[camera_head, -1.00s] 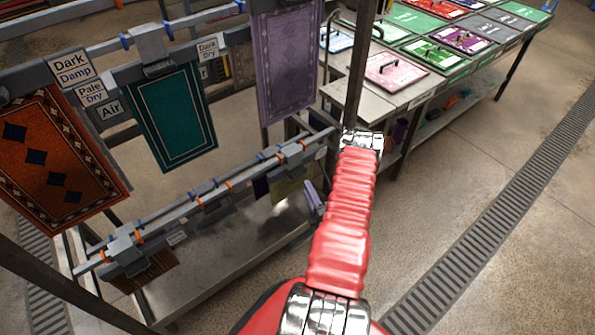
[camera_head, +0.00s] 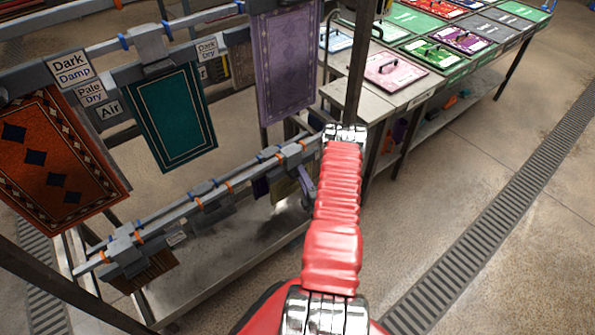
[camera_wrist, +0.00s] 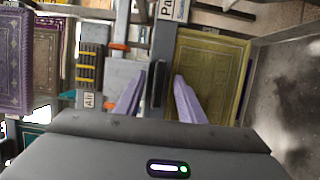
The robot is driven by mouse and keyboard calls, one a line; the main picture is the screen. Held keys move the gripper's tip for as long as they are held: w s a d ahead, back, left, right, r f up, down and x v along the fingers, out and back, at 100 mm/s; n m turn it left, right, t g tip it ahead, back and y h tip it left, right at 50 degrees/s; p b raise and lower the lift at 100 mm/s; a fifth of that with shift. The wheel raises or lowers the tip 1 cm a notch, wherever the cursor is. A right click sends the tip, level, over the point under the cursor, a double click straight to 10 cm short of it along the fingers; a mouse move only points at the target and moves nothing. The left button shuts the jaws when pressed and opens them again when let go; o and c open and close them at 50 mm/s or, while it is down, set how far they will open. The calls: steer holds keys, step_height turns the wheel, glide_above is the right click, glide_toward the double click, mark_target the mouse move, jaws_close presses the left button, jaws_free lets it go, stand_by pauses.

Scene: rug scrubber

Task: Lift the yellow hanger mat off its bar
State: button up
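The yellow hanger mat (camera_wrist: 212,72) fills the right middle of the wrist view, with a dark, upright hanger piece (camera_wrist: 158,84) at its left edge. In the head view the yellow mat (camera_head: 284,190) hangs low at the far end of the lower bar, partly hidden. My gripper (camera_wrist: 166,76) has two lavender fingers spread apart. The dark piece shows between them in the wrist view; whether either finger touches it I cannot tell. In the head view my gripper (camera_head: 306,186) shows only partly beside the mat, behind my red arm.
The lower bar (camera_head: 205,195) carries orange and blue clips. A purple mat (camera_head: 285,65), a teal mat (camera_head: 170,115) and an orange mat (camera_head: 60,165) hang nearby. A metal tray (camera_head: 215,255) lies below. A table (camera_head: 400,97) with coloured panels stands at the back right.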

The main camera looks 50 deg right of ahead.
steer(key=shift+w+d, duration=0.2)
steer(key=shift+w, duration=0.15)
stand_by(0.3)
jaws_close()
stand_by(0.6)
